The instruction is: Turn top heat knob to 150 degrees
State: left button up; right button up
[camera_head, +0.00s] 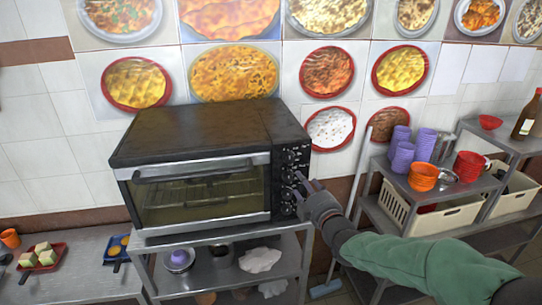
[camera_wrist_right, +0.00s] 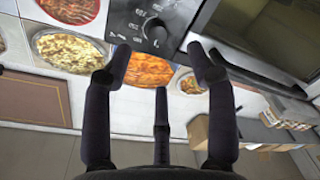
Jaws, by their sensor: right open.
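A black and steel toaster oven (camera_head: 190,140) stands on a metal shelf unit. Its control panel on the right has a column of dark knobs, the top heat knob (camera_head: 291,155) being the highest. My right gripper (camera_head: 308,183) is open and empty, with its fingers toward the panel beside the lower knobs. In the right wrist view a round black knob (camera_wrist_right: 157,33) with white numbers around it lies just beyond the spread fingers (camera_wrist_right: 162,65). No finger is visibly closed on it. I cannot read its setting. My left gripper is not in view.
A metal rack on the right holds purple cups (camera_head: 401,150), orange bowls (camera_head: 423,176) and a white basket (camera_head: 450,215). A bottle (camera_head: 527,115) stands at far right. Food trays lie on the left counter (camera_head: 75,265). A tiled wall is behind the oven.

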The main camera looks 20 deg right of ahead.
aim_at(290, 161)
jog(key=w+p, duration=0.1)
jog(key=w, duration=0.2)
jog(key=w+d, duration=0.1)
jog(key=w, duration=0.3)
jog(key=w+r+p, duration=0.1)
jog(key=w, duration=0.2)
jog(key=shift+w+d+r+p, duration=0.1)
jog(key=shift+w+d+p, duration=0.1)
jog(key=shift+w+p, duration=0.2)
jog(key=c, duration=1.1)
